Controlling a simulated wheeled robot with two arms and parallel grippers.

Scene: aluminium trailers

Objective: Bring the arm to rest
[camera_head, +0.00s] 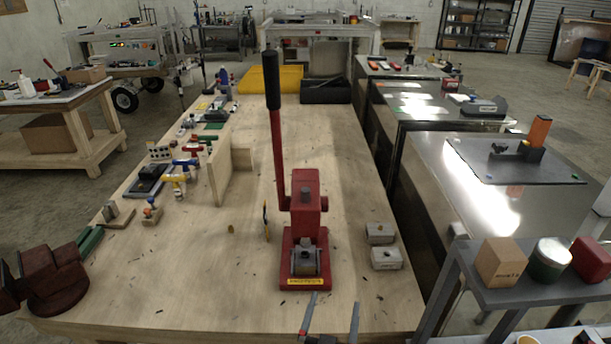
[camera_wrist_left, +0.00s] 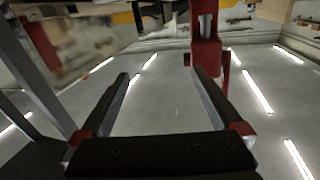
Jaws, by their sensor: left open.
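My left gripper (camera_head: 331,308) shows at the bottom edge of the head view, its two thin grey fingers apart with nothing between them. It is just in front of a red lever press (camera_head: 306,190), which stands upright on the wooden workbench (camera_head: 200,290) with its black-handled lever raised. In the left wrist view, the same gripper (camera_wrist_left: 161,75) is open and empty. That view looks upside down, with strip lights in its lower part. A red part, apparently the press (camera_wrist_left: 207,50), shows near the right fingertip; contact cannot be judged. My right gripper is not in view.
Two small grey blocks (camera_head: 386,258) lie right of the press. A dark red vise (camera_head: 50,275) is at the bench's left corner. A grey shelf (camera_head: 520,290) at right carries a box (camera_head: 500,262) and cans. Bench space left of the press is mostly clear.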

